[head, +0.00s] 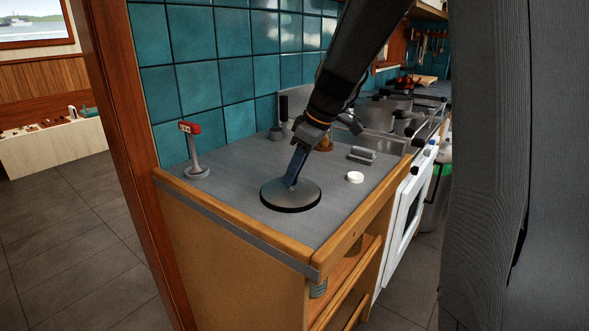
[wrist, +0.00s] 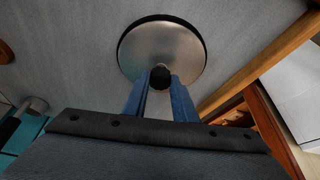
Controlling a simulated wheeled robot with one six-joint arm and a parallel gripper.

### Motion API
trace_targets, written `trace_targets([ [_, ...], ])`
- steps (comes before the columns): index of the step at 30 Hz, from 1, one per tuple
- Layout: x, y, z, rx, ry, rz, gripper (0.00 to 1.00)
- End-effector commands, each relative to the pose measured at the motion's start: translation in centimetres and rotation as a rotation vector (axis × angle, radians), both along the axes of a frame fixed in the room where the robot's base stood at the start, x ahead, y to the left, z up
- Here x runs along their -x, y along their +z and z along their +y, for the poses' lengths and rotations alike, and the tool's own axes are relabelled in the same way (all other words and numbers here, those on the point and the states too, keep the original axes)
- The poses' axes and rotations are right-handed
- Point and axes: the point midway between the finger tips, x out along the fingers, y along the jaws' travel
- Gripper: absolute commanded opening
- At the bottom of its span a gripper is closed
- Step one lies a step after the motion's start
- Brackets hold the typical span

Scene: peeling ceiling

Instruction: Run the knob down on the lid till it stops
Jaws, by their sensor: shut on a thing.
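A round grey metal lid with a dark rim (head: 309,196) lies on the grey countertop, and it also shows in the wrist view (wrist: 163,42). A black knob (wrist: 160,77) is at the lid's centre. My gripper (head: 291,184) comes down from above at a tilt, and its blue fingers (wrist: 160,90) are on either side of the knob, shut on it.
A red-topped stand (head: 191,150) is at the counter's back left. A white round piece (head: 354,177) and a grey block (head: 362,155) lie right of the lid. Pots (head: 376,113) stand on the stove behind.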

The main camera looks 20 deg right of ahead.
Motion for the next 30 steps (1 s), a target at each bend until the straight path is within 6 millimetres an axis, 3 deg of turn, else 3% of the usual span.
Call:
trace_targets([
  [8,0.14,-0.02,0.10,0.001,-0.037,0.002,0.00],
  [19,0.42,0.14,0.40,0.001,-0.388,0.003,0.00],
  [30,0.25,-0.06,0.32,0.000,-0.420,0.001,0.00],
])
